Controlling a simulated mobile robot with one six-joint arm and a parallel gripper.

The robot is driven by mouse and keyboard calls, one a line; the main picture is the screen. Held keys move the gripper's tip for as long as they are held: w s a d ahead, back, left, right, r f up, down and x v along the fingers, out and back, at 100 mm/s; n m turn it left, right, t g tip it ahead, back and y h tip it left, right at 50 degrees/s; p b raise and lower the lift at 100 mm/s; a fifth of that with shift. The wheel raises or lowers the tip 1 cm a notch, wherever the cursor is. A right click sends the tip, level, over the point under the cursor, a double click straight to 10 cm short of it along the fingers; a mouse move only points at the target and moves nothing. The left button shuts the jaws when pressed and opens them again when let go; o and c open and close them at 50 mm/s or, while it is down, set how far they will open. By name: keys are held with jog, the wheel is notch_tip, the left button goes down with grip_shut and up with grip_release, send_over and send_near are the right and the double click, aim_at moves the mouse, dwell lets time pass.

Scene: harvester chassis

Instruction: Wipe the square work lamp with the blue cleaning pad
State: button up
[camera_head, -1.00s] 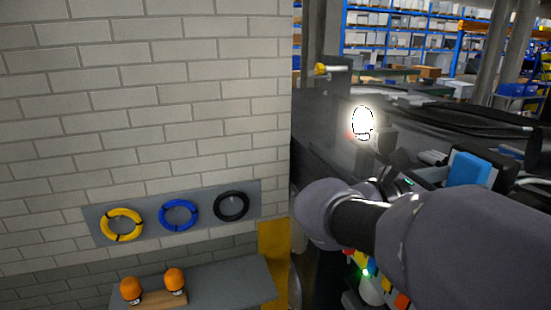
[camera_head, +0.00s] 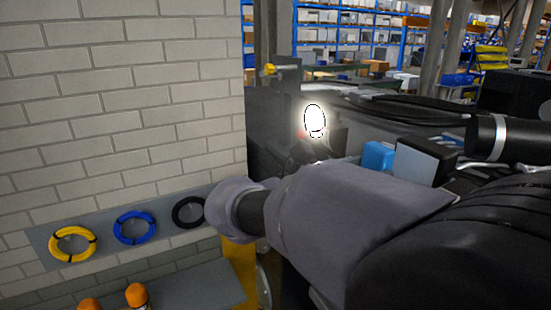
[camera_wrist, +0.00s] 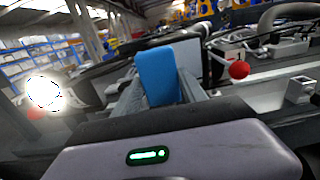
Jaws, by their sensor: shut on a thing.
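The blue cleaning pad (camera_wrist: 157,76) stands upright between the fingers of my gripper (camera_wrist: 163,84), which is shut on it in the wrist view. In the head view a blue block (camera_head: 378,155), likely the pad, shows above my arm; the fingers are hidden there. A brightly lit lamp (camera_head: 314,120) glows behind my arm, and it also shows at the left edge of the wrist view (camera_wrist: 43,92). Glare washes out its outline, so I cannot tell whether it is square. The pad is apart from the lamp, to its right in both views.
A red ball knob (camera_wrist: 238,70) sits right of the pad. Black hoses (camera_head: 400,105) run behind. A brick wall (camera_head: 120,100) fills the left, with yellow (camera_head: 72,244), blue (camera_head: 134,227) and black (camera_head: 188,212) rings on a panel. Two orange beacons (camera_head: 136,295) stand below.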

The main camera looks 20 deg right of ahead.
jog(key=shift+a, duration=0.65)
jog(key=shift+s+a, duration=0.15)
jog(key=shift+a, duration=1.4)
